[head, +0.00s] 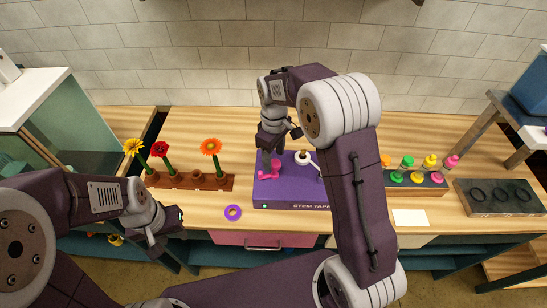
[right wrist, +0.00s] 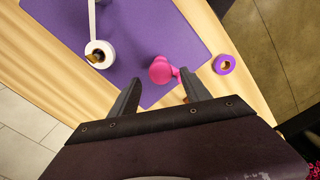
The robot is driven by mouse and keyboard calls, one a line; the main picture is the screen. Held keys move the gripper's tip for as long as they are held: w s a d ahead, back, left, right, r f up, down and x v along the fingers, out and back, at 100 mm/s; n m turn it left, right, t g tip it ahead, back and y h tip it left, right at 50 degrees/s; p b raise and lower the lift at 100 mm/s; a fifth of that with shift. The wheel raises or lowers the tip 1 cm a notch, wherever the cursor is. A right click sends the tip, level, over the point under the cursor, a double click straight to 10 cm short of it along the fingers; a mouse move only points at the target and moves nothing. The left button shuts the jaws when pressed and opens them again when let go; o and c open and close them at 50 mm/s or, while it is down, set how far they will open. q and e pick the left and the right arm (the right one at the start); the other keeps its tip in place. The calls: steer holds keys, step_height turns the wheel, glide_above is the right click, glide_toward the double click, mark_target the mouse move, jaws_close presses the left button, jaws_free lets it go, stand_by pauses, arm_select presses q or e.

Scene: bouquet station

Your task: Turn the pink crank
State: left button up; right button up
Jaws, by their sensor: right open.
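The pink crank (head: 270,171) stands on the left part of the purple stem taper board (head: 290,201). In the right wrist view the crank's round pink knob (right wrist: 160,70) shows with a pink arm beside it. My right gripper (head: 267,157) is above the crank. In the right wrist view its two fingers (right wrist: 160,92) are apart, with the knob just beyond and between the tips; no grip on it shows. My left gripper (head: 163,234) hangs at the front left, away from the crank; its jaw opening is unclear.
A white roll (head: 303,158) is on the board right of the crank. A purple ring (head: 233,212) lies to the left front. A brown rack (head: 215,184) holds several flowers. Colored pegs (head: 417,178) and a dark tray (head: 497,198) are at the right.

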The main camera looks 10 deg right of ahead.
steer(key=shift+s+d+f, duration=0.1)
steer(key=shift+s+f, duration=0.1)
steer(key=shift+f, duration=0.3)
steer(key=shift+s+d+f, duration=0.1)
steer(key=shift+s+f, duration=0.15)
steer(key=shift+s, duration=0.05)
steer(key=shift+w+f, duration=0.1)
steer(key=shift+w, duration=0.15)
steer(key=c, duration=0.5)
jaws_close()
arm_select(q)
steer(key=shift+s+d+r, duration=0.1)
steer(key=shift+s+r, duration=0.15)
steer(key=shift+r, duration=0.05)
